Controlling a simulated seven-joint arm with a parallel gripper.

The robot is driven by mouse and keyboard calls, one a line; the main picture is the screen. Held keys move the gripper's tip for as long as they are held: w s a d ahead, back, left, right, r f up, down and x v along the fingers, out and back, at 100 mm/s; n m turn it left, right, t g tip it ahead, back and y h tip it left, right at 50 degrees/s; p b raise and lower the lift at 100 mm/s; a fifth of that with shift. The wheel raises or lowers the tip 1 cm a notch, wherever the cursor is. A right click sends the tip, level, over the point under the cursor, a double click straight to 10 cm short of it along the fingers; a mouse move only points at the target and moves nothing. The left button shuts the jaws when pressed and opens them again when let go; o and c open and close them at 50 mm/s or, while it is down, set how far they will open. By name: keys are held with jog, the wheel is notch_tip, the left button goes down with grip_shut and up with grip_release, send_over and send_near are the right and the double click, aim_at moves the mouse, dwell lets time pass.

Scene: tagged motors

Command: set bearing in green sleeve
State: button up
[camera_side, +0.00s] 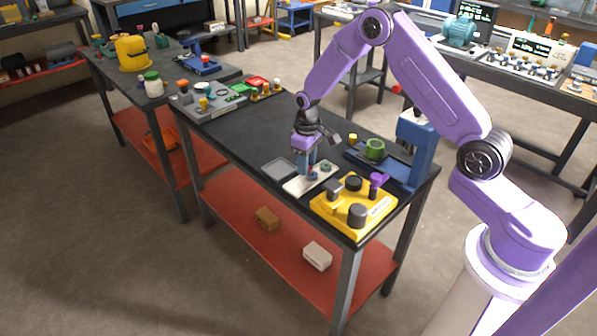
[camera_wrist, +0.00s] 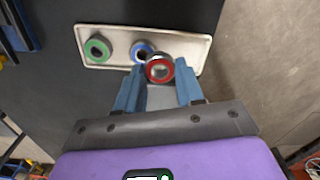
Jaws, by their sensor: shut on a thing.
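My gripper (camera_wrist: 160,76) is shut on a red-ringed bearing (camera_wrist: 160,69), held between its fingertips at the edge of a pale tray (camera_wrist: 185,38). Whether this bearing touches the tray is unclear. A blue-ringed bearing (camera_wrist: 139,49) sits on the tray right beside it, partly covered. A green-ringed bearing (camera_wrist: 97,48) sits at the tray's left end. In the side view my gripper (camera_side: 307,171) is low over the tray (camera_side: 296,187), and the held bearing is hard to make out. The green sleeve (camera_side: 375,149) stands upright on the blue press (camera_side: 422,150), right of my gripper.
A yellow fixture (camera_side: 338,209) with dark posts and a purple piece (camera_side: 379,179) stands in front of the press. A flat grey plate (camera_side: 279,168) lies left of the tray. A small yellow-topped part (camera_side: 353,139) stands behind.

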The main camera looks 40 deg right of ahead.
jog(key=s+d+r+n, duration=0.2)
jog(key=d+n, duration=0.4)
jog(key=d, duration=0.1)
jog(key=s+d+r+n, duration=0.2)
jog(key=d+n, duration=0.4)
jog(key=d, duration=0.1)
jog(key=s+d+r+n, duration=0.2)
jog(key=d+r+n, duration=0.1)
jog(key=d+n, duration=0.3)
jog(key=shift+s+d+n, duration=0.15)
jog(key=shift+d+n, duration=0.25)
jog(key=shift+d, duration=0.25)
jog(key=shift+s+d+r+n, duration=0.2)
jog(key=shift+s+d+n, duration=0.1)
jog(key=shift+d+n, duration=0.2)
jog(key=shift+s+d+r+n, duration=0.2)
jog(key=shift+s+d+n, duration=0.1)
jog(key=shift+d+n, duration=0.2)
jog(key=shift+f, duration=0.15)
jog(key=shift+f, duration=1.75)
jog(key=shift+f, duration=0.8)
jog(key=o, duration=1)
